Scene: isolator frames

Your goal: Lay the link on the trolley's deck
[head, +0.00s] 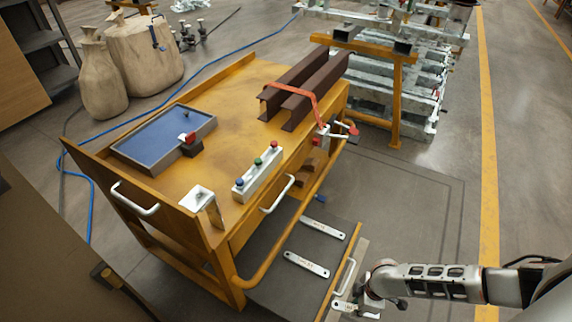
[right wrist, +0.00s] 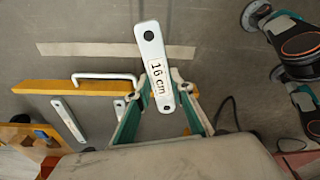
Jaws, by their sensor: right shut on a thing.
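My right gripper (right wrist: 163,88) is shut on a pale metal link (right wrist: 151,42), a flat bar with rounded ends, dark holes and a "16 cm" label. In the head view my right gripper (head: 362,304) is low at the right, just outside the yellow edge of a low grey deck (head: 272,287). The held link (head: 342,305) is small and partly hidden there. Two similar links, one nearer (head: 306,264) and one farther (head: 323,228), lie apart on the grey deck. A white handle (head: 346,275) stands along its right edge. My left gripper is not in view.
A yellow bench (head: 225,90) overhangs the grey deck at the left; it carries a blue tray (head: 165,135), brown beams (head: 303,85) and a button box (head: 257,173). A yellow trestle (head: 397,100) stands behind. Floor right of the deck is clear.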

